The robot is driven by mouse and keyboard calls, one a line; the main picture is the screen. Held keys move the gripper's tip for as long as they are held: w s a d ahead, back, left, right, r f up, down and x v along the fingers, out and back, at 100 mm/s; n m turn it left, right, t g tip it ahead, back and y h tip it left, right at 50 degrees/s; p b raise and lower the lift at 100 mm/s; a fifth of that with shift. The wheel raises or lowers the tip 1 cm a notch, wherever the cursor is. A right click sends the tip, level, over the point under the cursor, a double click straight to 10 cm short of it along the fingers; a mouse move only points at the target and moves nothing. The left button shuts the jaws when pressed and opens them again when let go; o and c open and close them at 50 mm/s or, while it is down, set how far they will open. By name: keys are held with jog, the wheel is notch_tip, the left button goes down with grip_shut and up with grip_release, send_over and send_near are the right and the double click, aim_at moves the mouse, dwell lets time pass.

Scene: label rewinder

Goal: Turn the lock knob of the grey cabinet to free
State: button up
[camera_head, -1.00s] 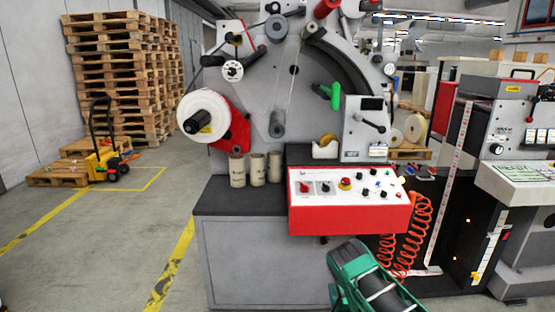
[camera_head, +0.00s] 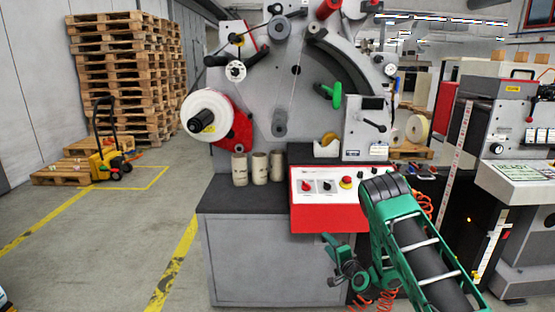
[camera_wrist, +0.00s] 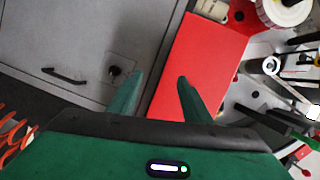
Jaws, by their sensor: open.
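The grey cabinet (camera_head: 265,262) stands under the dark worktop in the head view; its door (camera_wrist: 75,40) fills the upper left of the wrist view. The lock knob (camera_wrist: 114,70) is a small dark knob on a light plate, and a dark bar handle (camera_wrist: 64,76) is left of it. The exact angle of the knob is too small to tell. My gripper (camera_wrist: 160,75) is open and empty; the knob is just left of its left finger, not between the fingers. In the head view my gripper (camera_head: 331,260) is in front of the cabinet's right side and the knob cannot be made out.
The red control box (camera_head: 325,218) overhangs the cabinet front, close above my gripper; its red face (camera_wrist: 205,60) shows in the wrist view. An orange coiled hose (camera_head: 424,205) hangs to the right, partly behind my arm. The floor (camera_head: 120,225) left of the cabinet is clear.

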notch_tip(320, 180, up, 7)
jog(key=d+n+g, duration=0.2)
jog(key=n, duration=0.1)
jog(key=s+d+r+n+g+h, duration=0.2)
jog(key=s+d+r+g, duration=0.1)
jog(key=s+d+r, duration=0.55)
jog(key=s+d+r+n+g+h, duration=0.1)
jog(key=s+d+r+n+g, duration=0.3)
jog(key=s, duration=0.7)
jog(key=s+d+r+m+g, duration=0.1)
jog(key=s+d+r+g, duration=0.1)
jog(key=s, duration=1.1)
jog(key=s+d+r+m+g+h, duration=0.1)
jog(key=s+d+r+g, duration=0.1)
jog(key=s, duration=1.1)
jog(key=s+d+r+m+g, duration=0.1)
jog(key=s+d+r+g, duration=0.1)
jog(key=s, duration=1.1)
jog(key=shift+s+r+g+h, duration=0.3)
jog(key=shift+s+r+g, duration=0.1)
jog(key=shift+r, duration=0.3)
